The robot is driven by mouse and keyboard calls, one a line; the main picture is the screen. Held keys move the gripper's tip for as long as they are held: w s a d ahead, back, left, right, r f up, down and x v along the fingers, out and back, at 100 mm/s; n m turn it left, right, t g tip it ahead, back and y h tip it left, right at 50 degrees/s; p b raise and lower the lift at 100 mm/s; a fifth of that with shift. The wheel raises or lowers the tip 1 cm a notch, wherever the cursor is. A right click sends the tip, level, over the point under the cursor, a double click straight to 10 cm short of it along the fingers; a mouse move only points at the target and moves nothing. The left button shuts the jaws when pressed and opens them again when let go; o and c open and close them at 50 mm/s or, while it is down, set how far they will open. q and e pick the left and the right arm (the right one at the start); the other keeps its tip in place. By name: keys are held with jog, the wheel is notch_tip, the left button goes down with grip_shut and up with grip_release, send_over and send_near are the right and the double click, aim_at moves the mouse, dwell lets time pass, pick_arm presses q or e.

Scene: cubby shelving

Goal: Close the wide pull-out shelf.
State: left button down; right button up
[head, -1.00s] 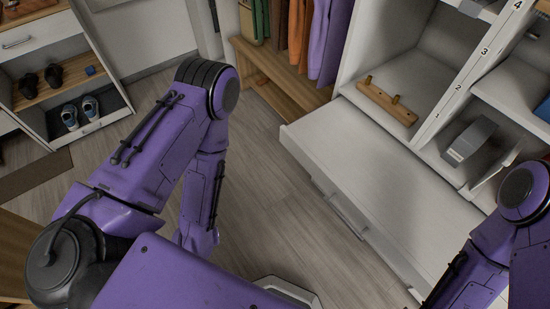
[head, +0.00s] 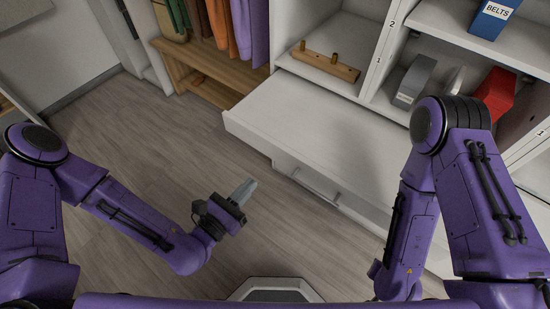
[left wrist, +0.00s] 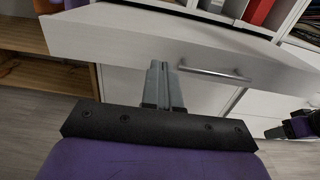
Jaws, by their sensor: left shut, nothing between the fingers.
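The wide pull-out shelf (head: 320,128) is a white board standing out from the cubby unit in the head view. Its front panel also shows in the left wrist view (left wrist: 120,42), across the top. My left gripper (head: 246,190) is shut and empty, in front of the shelf and apart from it in the head view. In the left wrist view its fingers (left wrist: 159,80) point toward the shelf's front.
A wooden peg rail (head: 326,66), a grey box (head: 413,82), a red item (head: 496,92) and a blue BELTS box (head: 494,16) sit in the cubbies. A wooden bench (head: 200,70) under hanging clothes stands left of the shelf. The floor (head: 150,150) between is clear.

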aim_at(282, 150)
pick_arm(q)
jog(key=p+x, duration=0.1)
jog(key=x, duration=1)
jog(key=shift+w+d+p, duration=0.2)
jog(key=shift+w+p, duration=0.05)
jog(key=shift+p, duration=0.1)
